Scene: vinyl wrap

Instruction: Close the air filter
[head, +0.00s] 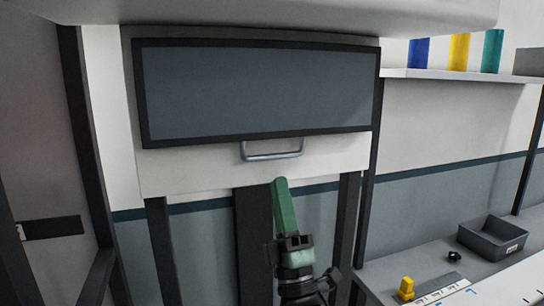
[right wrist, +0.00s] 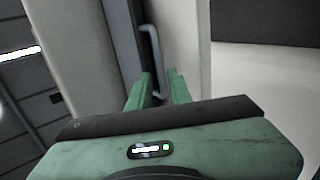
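The air filter unit shows in the head view as a wide grey panel in a dark frame (head: 262,92) above a pale lower strip. A grey metal bar handle (head: 272,156) sits at the frame's lower edge. My right gripper (head: 279,182), with green fingers, is just below the handle and points up. In the right wrist view the handle (right wrist: 151,50) stands upright in the picture, beyond the fingertips (right wrist: 160,76). Its near end lies between the fingers in the picture. The fingers are apart with nothing gripped; contact cannot be told. My left gripper is out of view.
A pale shelf (head: 460,75) with blue, yellow and teal rolls is at the upper right. Below it a worktop (head: 385,270) holds a grey bin (head: 490,238) and a yellow item (head: 406,288). Dark posts (head: 344,235) stand under the unit.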

